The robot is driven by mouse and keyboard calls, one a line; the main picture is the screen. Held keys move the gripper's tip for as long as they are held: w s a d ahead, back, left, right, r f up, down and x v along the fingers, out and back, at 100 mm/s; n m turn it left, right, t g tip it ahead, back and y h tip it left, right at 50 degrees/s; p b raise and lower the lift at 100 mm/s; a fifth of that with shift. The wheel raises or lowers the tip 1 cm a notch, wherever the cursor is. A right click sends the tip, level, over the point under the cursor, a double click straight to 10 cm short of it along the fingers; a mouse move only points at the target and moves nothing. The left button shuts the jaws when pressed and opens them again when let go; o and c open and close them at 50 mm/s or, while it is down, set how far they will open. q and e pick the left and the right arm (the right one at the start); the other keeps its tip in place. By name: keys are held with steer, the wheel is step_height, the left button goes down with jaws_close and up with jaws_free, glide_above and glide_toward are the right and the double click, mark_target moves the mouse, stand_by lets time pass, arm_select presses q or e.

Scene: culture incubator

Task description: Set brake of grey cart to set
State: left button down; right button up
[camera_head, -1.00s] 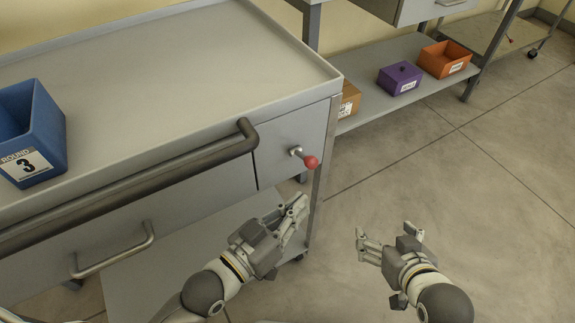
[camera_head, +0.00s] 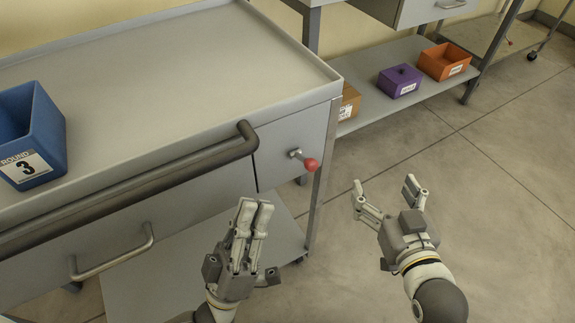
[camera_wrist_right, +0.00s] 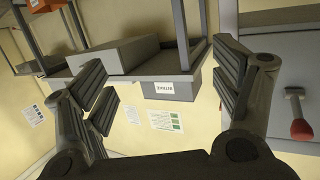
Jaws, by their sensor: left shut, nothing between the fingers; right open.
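The grey cart (camera_head: 190,75) fills the left of the head view. Its brake lever (camera_head: 309,163) has a red knob and sticks out from the panel at the cart's right end, right of the dark push bar. The lever also shows at the right edge of the right wrist view (camera_wrist_right: 301,128), hanging down with the red knob low. My left gripper (camera_head: 256,204) is shut and empty, below the push bar and left of the lever. My right gripper (camera_head: 384,184) is open and empty, right of the lever and apart from it.
A blue bin (camera_head: 45,130) labelled Round 3 sits on the cart top. The cart's drawer handle (camera_head: 115,258) is low at left. A shelf behind holds a purple box (camera_head: 399,82) and an orange box (camera_head: 445,62). The floor (camera_head: 490,200) at right is clear.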

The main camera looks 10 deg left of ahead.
mark_target(304, 161)
arm_select(q)
steer(key=shift+s+a+n, duration=0.15)
steer(key=shift+a+n, duration=0.15)
arm_select(e)
steer(key=shift+r, duration=0.2)
arm_select(q)
steer(key=shift+r, duration=0.15)
steer(key=x, duration=1)
steer(key=shift+d+f+b, duration=0.65)
steer(key=shift+d+f, duration=0.65)
steer(key=shift+f, duration=0.2)
arm_select(e)
step_height(304, 161, up, 6)
steer(key=a+t+y, duration=0.1)
steer(key=t, duration=0.2)
steer(key=shift+w+t, duration=0.3)
